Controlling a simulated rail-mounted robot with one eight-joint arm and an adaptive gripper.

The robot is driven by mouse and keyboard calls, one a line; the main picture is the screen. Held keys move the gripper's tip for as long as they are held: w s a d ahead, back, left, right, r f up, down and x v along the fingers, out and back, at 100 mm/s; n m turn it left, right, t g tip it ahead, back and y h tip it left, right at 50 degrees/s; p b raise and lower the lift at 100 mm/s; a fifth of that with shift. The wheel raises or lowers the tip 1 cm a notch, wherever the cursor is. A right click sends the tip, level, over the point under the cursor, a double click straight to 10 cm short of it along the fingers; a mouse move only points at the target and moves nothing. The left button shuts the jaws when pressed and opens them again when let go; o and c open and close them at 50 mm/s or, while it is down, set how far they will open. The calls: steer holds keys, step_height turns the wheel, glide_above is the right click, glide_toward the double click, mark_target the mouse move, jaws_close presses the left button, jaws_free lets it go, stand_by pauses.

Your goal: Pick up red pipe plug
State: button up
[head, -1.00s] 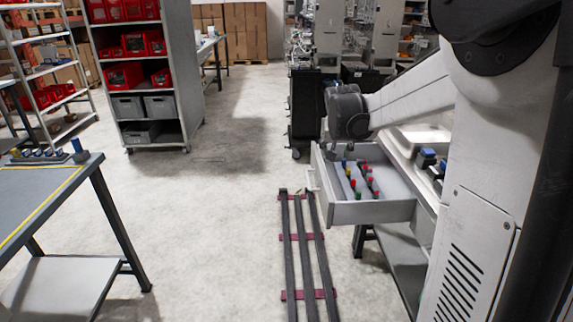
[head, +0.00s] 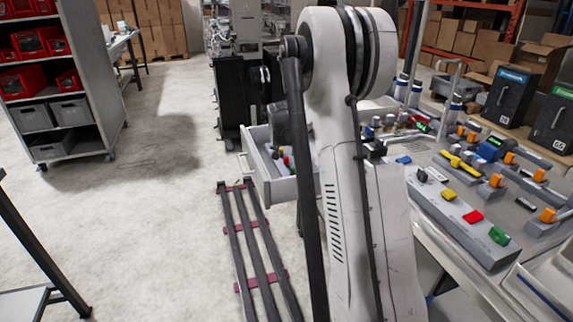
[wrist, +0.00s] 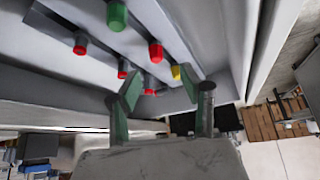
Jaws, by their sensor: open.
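Several red pipe plugs stand in a grey drawer (head: 291,188); the frames do not show which one is meant. In the wrist view one red plug (wrist: 155,50) is just beyond the fingers, and other red plugs (wrist: 80,43) sit further left. A green plug (wrist: 117,15) and a yellow plug (wrist: 176,72) are close by. My gripper (wrist: 160,88) is open, with its two greenish fingers apart at the plugs and no plug visibly gripped.
The drawer walls (wrist: 245,45) stand close around the plugs. Right of my arm is a bench with colored switches (head: 473,217) and orange-handled parts (head: 497,181). Dark rails (head: 247,250) lie on the floor. A grey shelf (head: 92,75) stands at left.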

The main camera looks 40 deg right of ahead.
mark_target(287, 158)
steer(key=shift+s+b+x, duration=0.15)
steer(key=shift+b+x, duration=0.1)
steer(key=shift+x, duration=1.4)
steer(key=shift+s+b+x, duration=0.1)
steer(key=shift+b+x, duration=0.15)
steer(key=shift+x, duration=1.45)
steer(key=shift+d, duration=0.1)
steer(key=c, duration=0.9)
